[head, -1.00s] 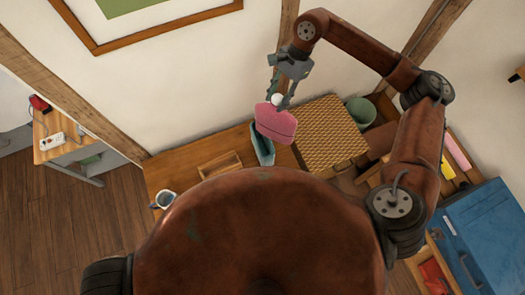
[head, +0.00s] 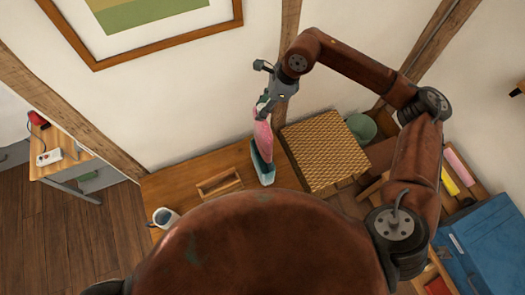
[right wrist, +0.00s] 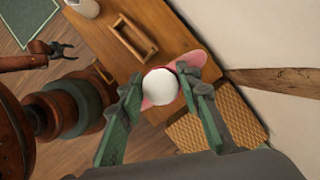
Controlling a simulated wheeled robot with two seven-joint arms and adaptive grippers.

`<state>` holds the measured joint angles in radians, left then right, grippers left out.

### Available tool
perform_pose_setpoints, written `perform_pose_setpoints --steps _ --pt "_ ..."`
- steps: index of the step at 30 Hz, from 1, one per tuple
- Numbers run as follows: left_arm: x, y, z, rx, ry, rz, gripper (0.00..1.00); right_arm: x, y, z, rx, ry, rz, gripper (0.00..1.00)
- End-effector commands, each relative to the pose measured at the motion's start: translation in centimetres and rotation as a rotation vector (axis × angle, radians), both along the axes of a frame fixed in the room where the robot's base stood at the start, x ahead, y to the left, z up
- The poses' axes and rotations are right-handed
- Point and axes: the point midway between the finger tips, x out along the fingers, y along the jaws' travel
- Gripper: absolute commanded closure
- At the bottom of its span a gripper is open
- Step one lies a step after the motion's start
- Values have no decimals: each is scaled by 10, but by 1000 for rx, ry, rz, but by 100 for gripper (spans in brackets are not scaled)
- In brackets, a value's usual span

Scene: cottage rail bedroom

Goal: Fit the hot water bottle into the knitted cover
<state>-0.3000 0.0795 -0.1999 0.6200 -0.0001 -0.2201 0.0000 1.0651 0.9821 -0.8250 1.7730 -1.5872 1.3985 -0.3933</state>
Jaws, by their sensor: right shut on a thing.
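The pink hot water bottle (head: 263,134) hangs nearly upright over the desk, seen edge-on. My right gripper (head: 263,107) is shut on its top end, around the white stopper (right wrist: 160,86) in the right wrist view. The teal knitted cover (head: 264,173) stands on the desk directly below. The bottle's lower end meets the cover's top; I cannot tell how far inside it is. In the right wrist view pink edges of the bottle (right wrist: 194,60) show, but the cover is hidden. My left gripper (right wrist: 67,50) is open and empty, well away, seen only in that view.
A woven box (head: 325,150) stands close to the right of the cover, with a green bin (head: 361,127) behind it. A shallow wooden tray (head: 220,186) and a mug (head: 165,217) are on the desk (head: 185,177) to the left. The wall is close behind.

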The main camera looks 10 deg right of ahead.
Motion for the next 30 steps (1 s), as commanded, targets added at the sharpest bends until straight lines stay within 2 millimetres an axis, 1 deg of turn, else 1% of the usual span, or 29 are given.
perform_pose_setpoints --steps 1,3,21,25,27,30 --pt "0 0 1 0 0 0 50 -1 0 -12 1 4 0 100" --pt "0 0 1 0 0 0 50 -1 0 -28 2 4 0 100" --pt "0 0 2 0 0 0 50 0 1 -168 3 2 1 100" --pt "0 0 2 0 0 0 50 0 1 -190 3 0 1 100" --pt "0 0 2 0 0 0 50 0 1 -198 3 0 1 100" --pt "0 0 2 0 0 0 50 1 1 -204 3 -2 1 100"
